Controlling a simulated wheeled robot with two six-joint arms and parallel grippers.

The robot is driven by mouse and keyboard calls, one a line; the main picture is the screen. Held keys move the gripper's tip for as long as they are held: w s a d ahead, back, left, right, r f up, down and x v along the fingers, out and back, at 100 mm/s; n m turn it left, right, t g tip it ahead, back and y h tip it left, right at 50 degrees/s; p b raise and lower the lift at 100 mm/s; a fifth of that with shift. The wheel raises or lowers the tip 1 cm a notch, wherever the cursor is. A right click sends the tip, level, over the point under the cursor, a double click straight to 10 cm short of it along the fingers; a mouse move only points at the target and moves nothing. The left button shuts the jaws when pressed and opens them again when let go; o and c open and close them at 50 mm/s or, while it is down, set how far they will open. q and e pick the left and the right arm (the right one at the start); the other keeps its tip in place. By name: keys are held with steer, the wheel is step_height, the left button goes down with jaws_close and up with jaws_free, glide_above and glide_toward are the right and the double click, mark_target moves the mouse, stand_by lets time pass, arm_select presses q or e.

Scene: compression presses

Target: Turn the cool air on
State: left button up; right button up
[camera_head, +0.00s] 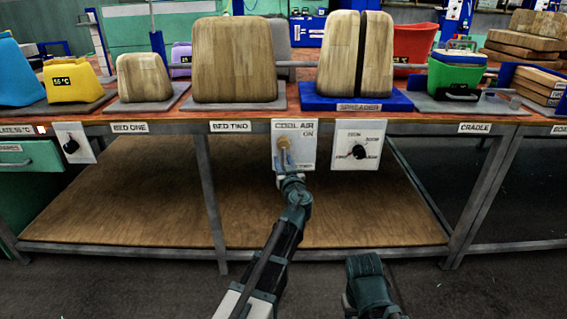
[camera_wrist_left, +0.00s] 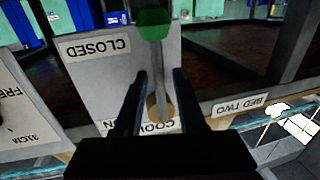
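The cool air panel (camera_head: 307,143) is a white plate on the bench front, labelled COOL AIR and ON at its top. In the left wrist view the panel (camera_wrist_left: 98,83) appears upside down, with a CLOSED label at the opposite end. A lever with a green knob (camera_wrist_left: 153,24) runs from a brass hub (camera_wrist_left: 160,108) toward the CLOSED end. My left gripper (camera_head: 285,160) is at the panel, hiding the lever in the head view. Its fingers (camera_wrist_left: 158,78) are apart on either side of the lever rod. My right gripper (camera_head: 367,267) is low, its fingers unclear.
A dial panel (camera_head: 358,144) is close on the right; another knob panel (camera_head: 73,143) is further left. Wooden blocks (camera_head: 235,60) and a green-and-black container (camera_head: 456,72) stand on the bench. The lower shelf (camera_head: 120,205) is bare.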

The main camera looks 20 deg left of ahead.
arm_select(q)
jaws_close()
stand_by(1.2)
